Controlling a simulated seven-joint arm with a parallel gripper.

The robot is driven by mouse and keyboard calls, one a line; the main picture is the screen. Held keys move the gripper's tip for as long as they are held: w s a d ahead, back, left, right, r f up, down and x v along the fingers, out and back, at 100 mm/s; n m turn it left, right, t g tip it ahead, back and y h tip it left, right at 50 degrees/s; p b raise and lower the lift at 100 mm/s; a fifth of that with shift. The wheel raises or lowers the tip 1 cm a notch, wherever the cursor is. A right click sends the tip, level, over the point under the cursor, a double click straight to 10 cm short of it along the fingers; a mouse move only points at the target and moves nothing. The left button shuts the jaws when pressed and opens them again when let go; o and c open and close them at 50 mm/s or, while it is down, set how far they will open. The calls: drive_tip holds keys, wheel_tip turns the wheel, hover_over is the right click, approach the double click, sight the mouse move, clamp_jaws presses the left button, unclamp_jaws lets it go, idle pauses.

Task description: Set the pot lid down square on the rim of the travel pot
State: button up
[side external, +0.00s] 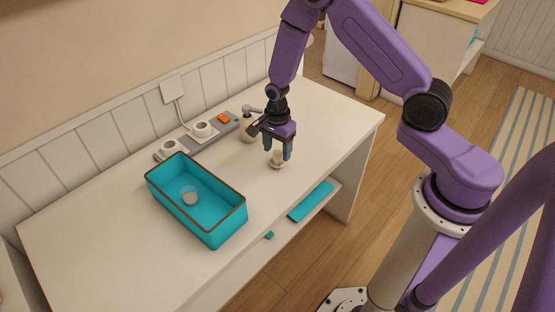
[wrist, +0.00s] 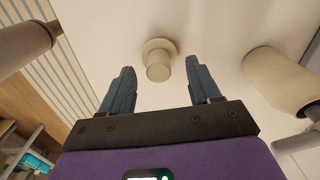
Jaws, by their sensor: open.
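The pot lid (side external: 277,162) is a small cream disc with a thick upright knob, lying on the white table near its front edge. In the wrist view the lid (wrist: 158,47) shows between and just beyond my fingertips. My gripper (side external: 279,153) is open and points down over the lid, with a finger to each side of the knob; the wrist view also shows my gripper (wrist: 160,68) empty. A small pale round vessel (side external: 189,195), apparently the travel pot, stands inside the teal bin (side external: 222,230). Its rim is too small to make out clearly.
A cream pump bottle (side external: 246,131) stands close behind my gripper; it shows at right in the wrist view (wrist: 283,80). A grey power strip (side external: 222,128) with white plugs runs along the wall. The bin's raised walls surround the pot. The table (side external: 110,240) is clear in front.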

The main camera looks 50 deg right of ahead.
sight(277, 152)
drive_tip(key=shift+s+f, duration=0.1)
drive_tip(key=shift+f, duration=1.8)
drive_tip(key=c, duration=0.8)
drive_tip(key=shift+o, duration=0.2)
drive_tip(key=shift+r, duration=0.2)
